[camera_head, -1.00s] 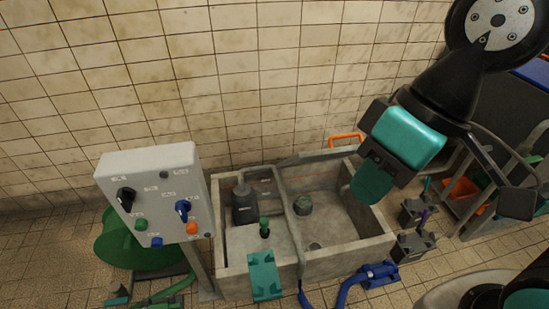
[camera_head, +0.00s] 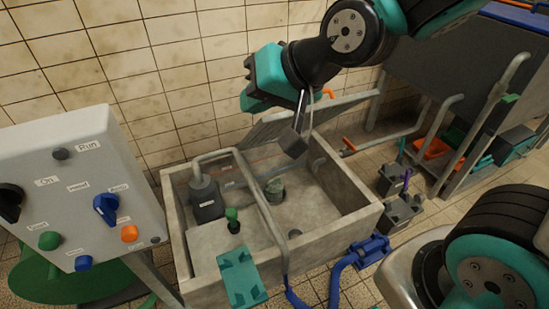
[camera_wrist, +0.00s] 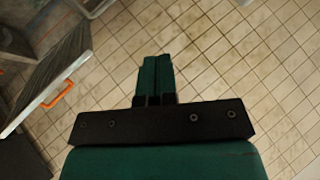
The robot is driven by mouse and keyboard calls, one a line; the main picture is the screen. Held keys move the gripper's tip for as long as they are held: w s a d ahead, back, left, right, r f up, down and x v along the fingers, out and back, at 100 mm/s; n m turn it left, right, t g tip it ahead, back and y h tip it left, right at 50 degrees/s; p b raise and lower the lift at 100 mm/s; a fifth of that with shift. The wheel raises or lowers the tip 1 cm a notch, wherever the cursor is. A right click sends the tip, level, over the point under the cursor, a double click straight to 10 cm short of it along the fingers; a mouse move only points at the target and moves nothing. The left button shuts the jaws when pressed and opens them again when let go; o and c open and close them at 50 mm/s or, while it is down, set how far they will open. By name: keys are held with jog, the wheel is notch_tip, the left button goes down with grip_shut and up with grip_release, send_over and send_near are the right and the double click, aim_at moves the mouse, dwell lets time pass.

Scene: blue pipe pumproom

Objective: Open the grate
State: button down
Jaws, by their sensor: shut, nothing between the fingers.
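The grate, a grey panel (camera_head: 345,106), stands tilted up along the back of the concrete basin, near the tiled wall. My arm hides part of it. An orange handle (camera_head: 327,94) shows at its upper edge. My gripper (camera_head: 252,103) is above the back left of the basin, in front of the wall. In the wrist view its green fingers (camera_wrist: 155,72) are together and empty, apart from the handle.
The concrete basin (camera_head: 345,190) holds a pump (camera_head: 206,198) and a bent pipe. A grey control box (camera_head: 75,185) stands close at left. Blue pipework (camera_head: 362,250) and dark boxes (camera_head: 400,212) are on the floor at right. A rack with pipes stands farther right.

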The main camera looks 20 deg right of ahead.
jog(key=w+d+f+m+t+b, duration=0.2)
jog(key=w+f+m+t+b, duration=0.4)
jog(key=f+b, duration=0.55)
jog(key=m+t+h+b, duration=0.6)
jog(key=m+t+b, duration=0.6)
jog(key=b, duration=1.8)
send_near(272, 123)
jog(key=shift+n+t, duration=0.6)
jog(key=p+x, duration=0.6)
jog(key=p, duration=0.1)
jog(key=shift+w+a, duration=0.15)
jog(key=shift+w, duration=0.15)
jog(key=shift+w+r, duration=0.35)
